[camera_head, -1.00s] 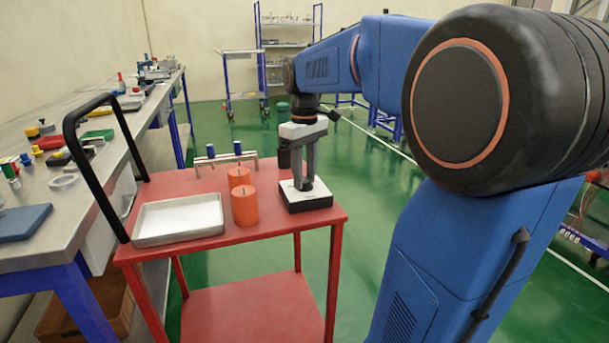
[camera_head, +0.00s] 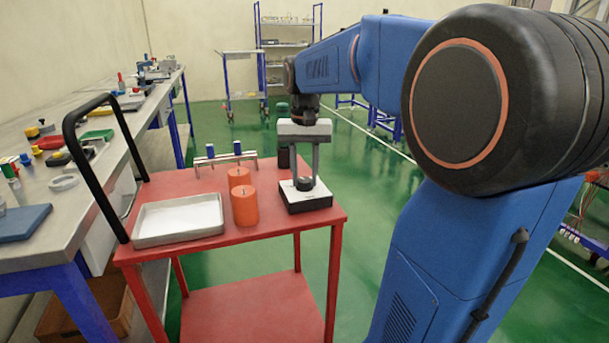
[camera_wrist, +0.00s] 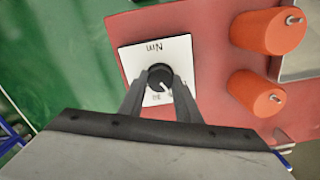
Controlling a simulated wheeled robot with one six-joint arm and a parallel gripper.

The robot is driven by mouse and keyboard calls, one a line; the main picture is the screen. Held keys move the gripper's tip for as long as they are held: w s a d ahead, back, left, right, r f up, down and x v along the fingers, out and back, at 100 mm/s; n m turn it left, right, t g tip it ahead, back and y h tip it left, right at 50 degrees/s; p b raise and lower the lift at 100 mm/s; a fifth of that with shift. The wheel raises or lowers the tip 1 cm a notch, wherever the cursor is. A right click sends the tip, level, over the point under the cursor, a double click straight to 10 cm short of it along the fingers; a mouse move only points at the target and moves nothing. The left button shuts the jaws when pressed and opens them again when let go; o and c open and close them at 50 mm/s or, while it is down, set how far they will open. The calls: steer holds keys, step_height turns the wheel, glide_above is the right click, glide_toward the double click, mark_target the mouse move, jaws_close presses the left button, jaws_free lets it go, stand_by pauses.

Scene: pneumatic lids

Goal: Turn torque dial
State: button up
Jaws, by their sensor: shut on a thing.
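The torque dial (camera_wrist: 160,77) is a round black knob on a white plate (camera_wrist: 170,49) marked "Nm", in the wrist view. A small white pointer mark shows on the knob's lower right side. In the head view the dial (camera_head: 304,184) sits on top of a black box with a white face (camera_head: 316,194), near the right edge of the red cart. My gripper (camera_wrist: 160,86) points down at the dial, with one grey finger on each side of it. The gripper (camera_head: 304,179) is shut on the knob. The fingers hide part of the plate's lower markings.
Two orange cylinders (camera_head: 245,206) stand left of the dial box on the red cart (camera_head: 270,228). A metal tray (camera_head: 180,219) lies farther left, beside the cart's black handle (camera_head: 90,150). A small rack with blue-topped parts (camera_head: 225,157) stands behind.

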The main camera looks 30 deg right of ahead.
mark_target(305, 179)
steer(key=shift+m, duration=0.6)
steer(key=o, duration=1.1)
steer(key=shift+c, duration=0.2)
step_height(305, 179, up, 18)
steer(key=shift+f, duration=0.25)
steer(key=s+a+f+n+t, duration=0.1)
steer(key=s+a+f+n, duration=0.1)
steer(key=s+a+f, duration=0.2)
steer(key=s+a+f+n+t, duration=0.2)
steer(key=s+f, duration=0.7)
steer(key=f, duration=0.6)
steer(key=s+a+f+n+t, duration=0.1)
steer(key=s+a+f+n, duration=0.3)
steer(key=f, duration=0.6)
steer(key=s+a, duration=0.2)
steer(key=s, duration=0.1)
steer(key=shift+s+a+t, duration=0.35)
steer(key=shift+a+t, duration=0.05)
